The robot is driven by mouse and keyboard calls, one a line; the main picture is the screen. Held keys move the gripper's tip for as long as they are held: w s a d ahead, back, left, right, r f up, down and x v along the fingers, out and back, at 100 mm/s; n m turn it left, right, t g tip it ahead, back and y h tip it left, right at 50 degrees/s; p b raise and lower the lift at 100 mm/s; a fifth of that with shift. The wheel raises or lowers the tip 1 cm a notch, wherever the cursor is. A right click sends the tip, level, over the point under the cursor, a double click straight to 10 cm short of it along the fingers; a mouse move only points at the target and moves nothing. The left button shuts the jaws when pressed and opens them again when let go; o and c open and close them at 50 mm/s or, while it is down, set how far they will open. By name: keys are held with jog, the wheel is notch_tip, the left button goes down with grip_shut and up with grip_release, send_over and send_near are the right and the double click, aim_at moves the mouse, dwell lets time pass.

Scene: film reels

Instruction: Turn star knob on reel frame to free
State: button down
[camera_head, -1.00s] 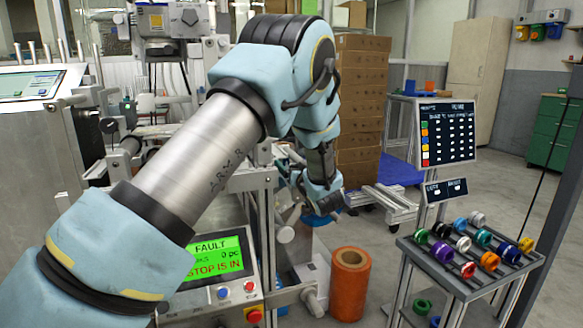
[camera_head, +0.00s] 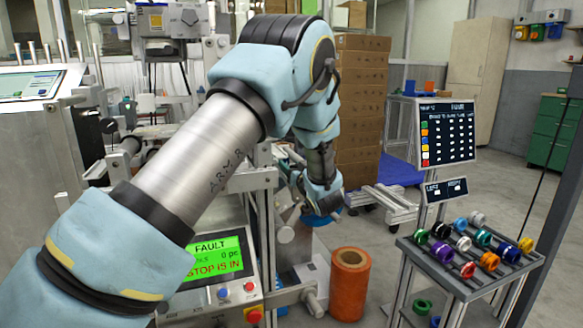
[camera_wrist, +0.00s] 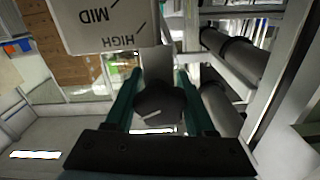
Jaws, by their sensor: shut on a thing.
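In the wrist view a black knob (camera_wrist: 160,100) with a white pointer line sits between the two teal fingers of my gripper (camera_wrist: 160,86), which is shut on it. A pale plate (camera_wrist: 100,22) beside the knob shows the words MID and HIGH upside down, with tick marks. The pointer line is slanted; the mark it points at cannot be made out, and no word "free" is readable. In the head view my forearm and wrist reach down beside the machine frame (camera_head: 262,215). The knob and fingertips cannot be made out there.
Metal rollers (camera_wrist: 235,58) and frame bars lie close to the right of my gripper in the wrist view. An orange roll (camera_head: 350,283) stands on the floor. A fault screen (camera_head: 215,257) is left of it. A rack of coloured reels (camera_head: 470,270) stands right.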

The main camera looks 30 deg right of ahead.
jog(key=n+b, duration=0.3)
jog(key=n, duration=0.1)
jog(key=shift+n+b, duration=0.4)
jog(key=shift+c, duration=1.2)
grip_release()
jog(key=s+a, duration=0.1)
jog(key=s, duration=0.9)
jog(key=shift+s+a+p, duration=0.25)
jog(key=shift+s+p, duration=0.05)
jog(key=shift+s, duration=0.1)
